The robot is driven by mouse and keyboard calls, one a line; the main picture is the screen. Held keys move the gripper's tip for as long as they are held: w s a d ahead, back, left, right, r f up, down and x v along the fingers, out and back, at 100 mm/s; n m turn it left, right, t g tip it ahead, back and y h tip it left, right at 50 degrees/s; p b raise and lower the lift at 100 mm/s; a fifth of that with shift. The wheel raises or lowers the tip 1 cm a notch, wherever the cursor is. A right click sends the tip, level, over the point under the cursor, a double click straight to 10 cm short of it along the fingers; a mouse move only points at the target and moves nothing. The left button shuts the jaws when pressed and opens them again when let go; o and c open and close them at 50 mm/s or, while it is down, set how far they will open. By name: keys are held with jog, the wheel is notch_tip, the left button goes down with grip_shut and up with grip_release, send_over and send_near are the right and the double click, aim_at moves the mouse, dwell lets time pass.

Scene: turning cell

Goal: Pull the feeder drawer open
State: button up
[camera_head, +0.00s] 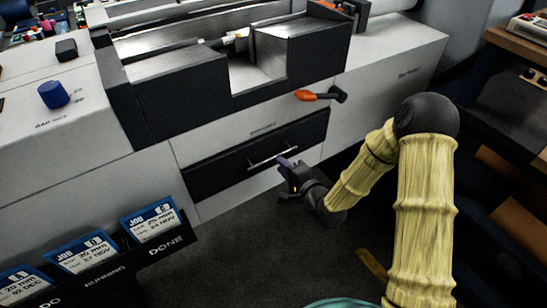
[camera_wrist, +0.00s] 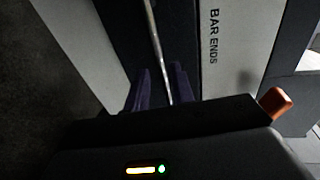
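The feeder drawer (camera_head: 225,168) has a dark front low in the light machine body and looks shut. Its thin metal bar handle (camera_head: 262,158) runs across the front. My gripper (camera_head: 285,163) is at the right end of the handle. In the wrist view the drawer front (camera_wrist: 181,30) is dark, and the handle (camera_wrist: 153,30) runs down between the two purple fingers of my gripper (camera_wrist: 161,88). The fingers stand apart, with gaps beside the bar. Whether either finger touches it cannot be told. The lower end of the bar is hidden behind my gripper's body.
An orange-tipped lever (camera_head: 310,96) sticks out above the drawer's right side; it also shows in the wrist view (camera_wrist: 276,102). A card rack (camera_head: 130,248) stands at lower left. Dark shelving (camera_head: 500,150) stands at right. The floor (camera_head: 265,240) before the drawer looks mostly clear.

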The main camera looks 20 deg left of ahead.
aim_at(273, 157)
jog(key=x, duration=0.6)
jog(key=shift+f, duration=0.1)
grip_shut()
